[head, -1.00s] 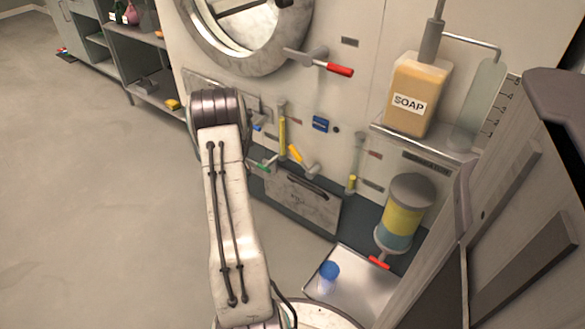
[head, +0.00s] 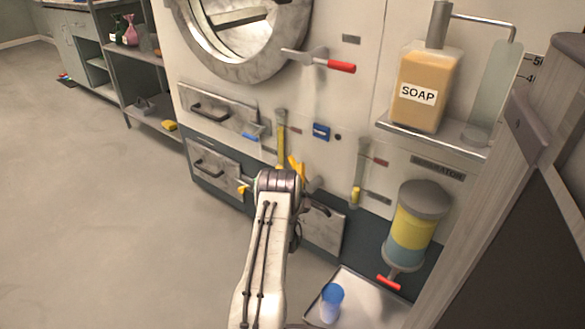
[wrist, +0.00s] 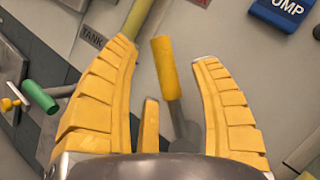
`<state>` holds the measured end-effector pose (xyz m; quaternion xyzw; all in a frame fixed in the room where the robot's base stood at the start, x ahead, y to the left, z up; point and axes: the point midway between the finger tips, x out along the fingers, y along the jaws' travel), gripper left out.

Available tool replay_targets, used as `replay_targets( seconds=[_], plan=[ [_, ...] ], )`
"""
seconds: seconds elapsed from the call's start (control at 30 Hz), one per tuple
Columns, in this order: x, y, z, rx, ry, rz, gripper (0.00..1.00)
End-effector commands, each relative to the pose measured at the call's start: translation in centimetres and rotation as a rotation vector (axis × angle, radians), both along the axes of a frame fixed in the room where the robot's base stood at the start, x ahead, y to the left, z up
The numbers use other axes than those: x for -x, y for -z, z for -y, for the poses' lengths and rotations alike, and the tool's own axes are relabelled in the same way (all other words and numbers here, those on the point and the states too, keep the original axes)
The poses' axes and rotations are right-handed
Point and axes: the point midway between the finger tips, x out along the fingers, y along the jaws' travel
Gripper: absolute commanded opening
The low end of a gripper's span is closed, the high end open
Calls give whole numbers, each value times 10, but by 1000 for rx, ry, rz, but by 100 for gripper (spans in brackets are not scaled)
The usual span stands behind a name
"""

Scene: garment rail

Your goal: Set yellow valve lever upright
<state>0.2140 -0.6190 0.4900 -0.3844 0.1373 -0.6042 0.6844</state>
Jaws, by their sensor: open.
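The yellow valve lever (wrist: 165,68) stands between the fingers of my gripper (wrist: 163,54) in the wrist view. It joins a grey stem (wrist: 180,125) and leans to the left of the nearby gauge tube's direction, so it is tilted. My gripper is open, with one yellow ribbed finger on each side of the lever and a visible gap to both. In the head view my wrist covers the lower part of the valve. The yellow patch above it is lever or finger; I cannot tell which.
A green lever (wrist: 39,96) sits left of my gripper. The blue PUMP button (wrist: 285,15) is up to the right. A red-handled hatch lever (head: 341,66), the soap bottle (head: 425,88) and a yellow-blue cylinder (head: 416,225) are on the wall. A blue cup (head: 332,300) stands on a tray.

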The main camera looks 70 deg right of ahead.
Motion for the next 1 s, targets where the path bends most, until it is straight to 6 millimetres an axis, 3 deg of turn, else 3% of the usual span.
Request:
replay_targets(
  seconds=[0.3,0.73,1.0],
  plan=[
    [-7,-8,26,2,-1,-1,58],
    [-8,-10,30,0,0,-1,58],
    [-8,-9,30,0,0,-1,34]
  ],
)
